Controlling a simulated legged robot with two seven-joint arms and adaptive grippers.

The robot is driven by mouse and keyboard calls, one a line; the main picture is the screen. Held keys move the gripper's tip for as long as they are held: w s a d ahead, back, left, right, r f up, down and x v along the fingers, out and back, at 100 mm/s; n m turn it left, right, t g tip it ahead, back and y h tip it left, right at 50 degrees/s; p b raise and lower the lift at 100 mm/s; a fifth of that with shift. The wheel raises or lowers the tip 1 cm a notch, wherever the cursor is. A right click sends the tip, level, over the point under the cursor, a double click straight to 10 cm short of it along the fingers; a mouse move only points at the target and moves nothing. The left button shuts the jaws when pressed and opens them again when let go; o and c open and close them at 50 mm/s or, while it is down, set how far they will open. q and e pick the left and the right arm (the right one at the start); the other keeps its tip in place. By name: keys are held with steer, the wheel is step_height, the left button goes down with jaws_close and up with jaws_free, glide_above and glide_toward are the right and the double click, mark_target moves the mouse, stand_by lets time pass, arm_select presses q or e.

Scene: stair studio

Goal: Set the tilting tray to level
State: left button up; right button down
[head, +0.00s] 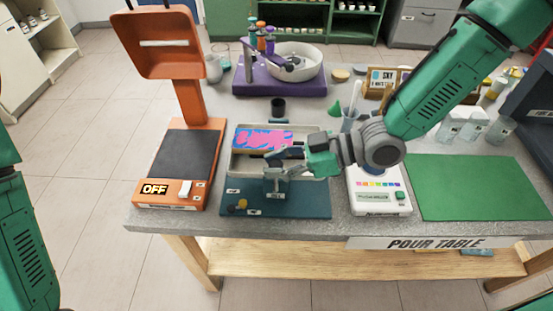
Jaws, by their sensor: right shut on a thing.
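The tilting tray (239,162) is a pale shallow tray with a pink and blue painted panel (262,139) in it. It stands over a dark teal base (310,206) at the front of the grey table; its exact tilt is hard to tell. My right gripper (277,157) reaches in from the right and is shut at the tray's front part. Its fingers hide the spot they hold. A grey bracket (275,183) shows just below the fingers. My left arm shows at the left edge, but its gripper is out of view.
An orange stand with a dark plate (178,155) and an OFF display is left of the tray.

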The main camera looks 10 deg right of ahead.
steer(key=shift+w+r, duration=0.1)
steer(key=c, duration=1.3)
jaws_free()
steer(key=shift+d, duration=0.1)
steer(key=shift+d, duration=0.3)
steer(key=v, duration=1.1)
steer(key=shift+d, duration=0.25)
